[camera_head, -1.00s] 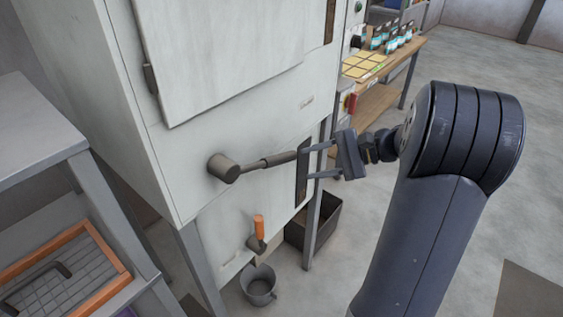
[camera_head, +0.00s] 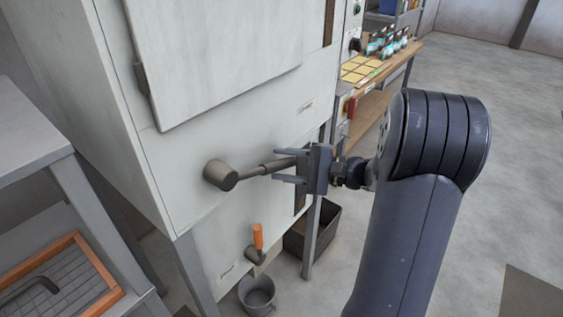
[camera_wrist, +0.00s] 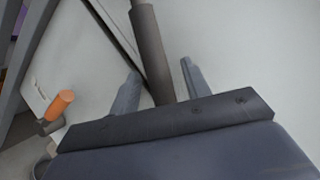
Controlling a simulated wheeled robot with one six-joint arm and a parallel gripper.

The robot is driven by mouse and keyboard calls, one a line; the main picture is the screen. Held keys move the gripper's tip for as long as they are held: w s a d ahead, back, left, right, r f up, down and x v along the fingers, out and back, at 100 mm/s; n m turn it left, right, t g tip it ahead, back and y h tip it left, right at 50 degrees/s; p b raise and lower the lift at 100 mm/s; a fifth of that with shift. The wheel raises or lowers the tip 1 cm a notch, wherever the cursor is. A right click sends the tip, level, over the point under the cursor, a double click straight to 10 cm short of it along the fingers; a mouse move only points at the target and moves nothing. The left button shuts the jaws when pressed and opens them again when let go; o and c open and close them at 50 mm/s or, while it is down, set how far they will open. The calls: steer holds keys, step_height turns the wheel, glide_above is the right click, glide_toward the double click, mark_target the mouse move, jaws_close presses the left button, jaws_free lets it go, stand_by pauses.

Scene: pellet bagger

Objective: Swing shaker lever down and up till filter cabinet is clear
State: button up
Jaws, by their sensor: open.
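The shaker lever (camera_head: 262,170) is a dark rod with a thicker grip, set on a round hub (camera_head: 221,174) on the front of the pale filter cabinet (camera_head: 180,165). It points right and slightly up in the head view. My gripper (camera_head: 286,166) is open at the lever's outer end, with one finger above the grip and one below. In the wrist view the lever (camera_wrist: 150,50) runs between the two open fingers (camera_wrist: 157,82), with a gap on both sides. The grip's far end is hidden behind my gripper. The cabinet's inside is not visible.
An orange-handled valve (camera_head: 257,238) sits below the lever, above a grey bucket (camera_head: 257,294). A dark bin (camera_head: 323,228) stands by the cabinet leg. A shelf with an orange-rimmed tray (camera_head: 104,270) is at left. A wooden bench (camera_head: 400,62) stands behind.

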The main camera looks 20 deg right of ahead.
steer(key=shift+w+a, duration=0.2)
steer(key=shift+a, duration=0.2)
steer(key=shift+c, duration=0.2)
jaws_close()
